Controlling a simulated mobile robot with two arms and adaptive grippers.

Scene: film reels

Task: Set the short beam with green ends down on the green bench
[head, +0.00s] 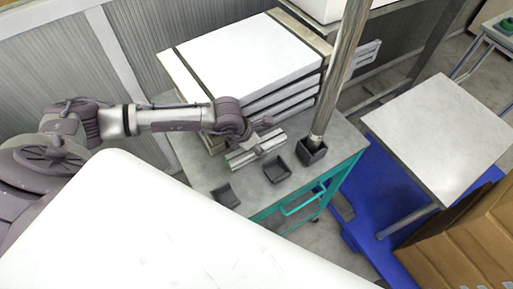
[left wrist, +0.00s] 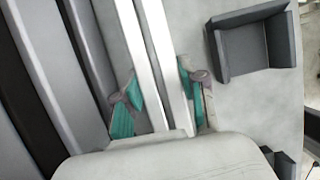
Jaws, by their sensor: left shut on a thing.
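My left gripper (head: 262,142) is over the grey top of a bench with a green frame (head: 250,188). It is shut on a silvery metal beam (head: 243,158). In the left wrist view the beam (left wrist: 158,60) runs between the two fingers (left wrist: 162,98), which have green parts beside it. I cannot make out green ends on the beam. The beam lies close over or on the bench top; I cannot tell whether it touches. My right gripper is not in view.
Stacked white-topped slabs (head: 240,55) stand directly behind the beam. Small dark holders (head: 277,168) sit along the bench's front, one around a metal post (head: 340,75). A grey-topped table (head: 440,130) stands at right over a blue base, beside brown boxes (head: 470,240).

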